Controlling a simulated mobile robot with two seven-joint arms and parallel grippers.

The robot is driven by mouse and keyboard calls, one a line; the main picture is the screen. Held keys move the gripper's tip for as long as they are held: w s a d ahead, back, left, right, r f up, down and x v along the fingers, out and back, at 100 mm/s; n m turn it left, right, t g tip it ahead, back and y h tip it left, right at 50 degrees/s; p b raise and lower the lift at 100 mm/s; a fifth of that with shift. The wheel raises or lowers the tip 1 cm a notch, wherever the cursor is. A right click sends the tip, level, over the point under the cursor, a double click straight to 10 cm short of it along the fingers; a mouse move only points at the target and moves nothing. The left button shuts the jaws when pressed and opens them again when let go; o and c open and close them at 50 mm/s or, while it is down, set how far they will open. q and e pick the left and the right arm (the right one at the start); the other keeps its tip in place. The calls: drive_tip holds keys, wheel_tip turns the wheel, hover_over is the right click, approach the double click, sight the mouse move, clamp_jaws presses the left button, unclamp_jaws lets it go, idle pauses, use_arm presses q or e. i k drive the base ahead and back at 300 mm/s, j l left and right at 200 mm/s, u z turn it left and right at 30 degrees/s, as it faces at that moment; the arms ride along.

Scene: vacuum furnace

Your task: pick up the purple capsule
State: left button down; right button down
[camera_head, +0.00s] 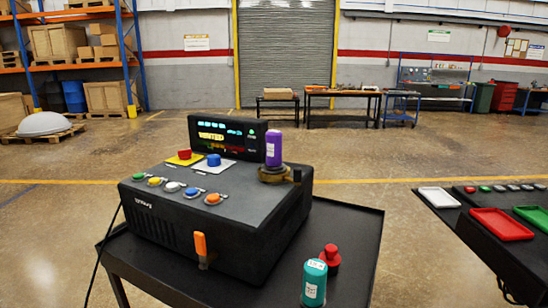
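The purple capsule (273,148) stands upright in a brass-coloured round fitting (274,174) on the top right corner of a black furnace control box (256,214). It has a white label on its side. Its lower end is hidden in the fitting. Neither of my grippers shows in the head view.
The box sits on a black cart tray (353,232). A teal capsule (314,284) and a red knobbed piece (330,259) stand at the tray's front right. An orange lever (200,246) sticks out from the box front. A second table holds red (500,224), green and white trays at right.

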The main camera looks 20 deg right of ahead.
sight(273, 138)
drive_tip(key=l+z, duration=0.25)
drive_tip(key=l, duration=0.25)
drive_tip(key=l+z, duration=0.2)
drive_tip(key=l, duration=0.35)
drive_tip(key=i+l+z, duration=0.1)
drive_tip(key=l+z, duration=0.15)
drive_tip(key=l, duration=0.25)
drive_tip(key=i+l+z, duration=0.2)
drive_tip(key=l, duration=0.3)
drive_tip(key=k+l, duration=0.05)
drive_tip(key=k, duration=0.05)
